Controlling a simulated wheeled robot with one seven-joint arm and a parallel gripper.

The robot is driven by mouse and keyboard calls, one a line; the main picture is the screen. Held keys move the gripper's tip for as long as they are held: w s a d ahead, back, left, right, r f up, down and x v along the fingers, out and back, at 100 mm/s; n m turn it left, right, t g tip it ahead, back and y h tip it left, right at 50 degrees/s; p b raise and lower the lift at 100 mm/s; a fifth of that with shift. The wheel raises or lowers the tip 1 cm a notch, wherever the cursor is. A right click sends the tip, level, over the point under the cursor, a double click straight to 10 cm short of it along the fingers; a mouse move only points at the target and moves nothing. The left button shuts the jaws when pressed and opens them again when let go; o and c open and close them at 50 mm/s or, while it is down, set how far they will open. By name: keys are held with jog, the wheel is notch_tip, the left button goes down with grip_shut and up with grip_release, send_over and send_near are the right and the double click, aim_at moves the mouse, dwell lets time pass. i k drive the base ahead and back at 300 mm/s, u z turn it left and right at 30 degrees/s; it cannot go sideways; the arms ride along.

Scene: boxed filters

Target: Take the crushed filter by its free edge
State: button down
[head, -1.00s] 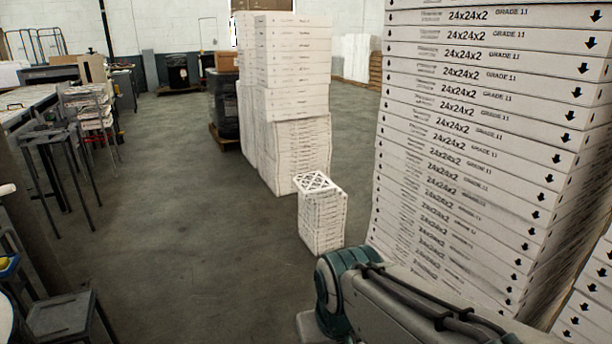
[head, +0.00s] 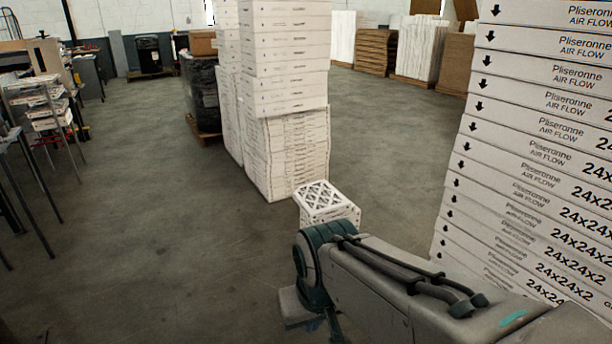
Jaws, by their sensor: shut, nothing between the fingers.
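A short stack of small white filters (head: 325,197) stands on the floor just beyond my arm. Its top one shows a lattice face, and my arm hides the lower part of the stack. I cannot make out a crushed filter or a free edge on any of the filters in view. My arm reaches in from the lower right to a teal joint and bends down there. The fingers of my gripper do not show.
A tall stack of boxed filters (head: 545,150) stands close on the right, beside my arm. Another tall white stack (head: 290,150) stands behind the small one. A table (head: 12,135) and a rack with papers (head: 45,110) are at left. The floor (head: 150,235) between is clear.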

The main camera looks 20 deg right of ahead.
aim_at(319, 200)
jog(key=i, duration=1.75)
jog(key=z, duration=1.2)
jog(key=i, duration=1.65)
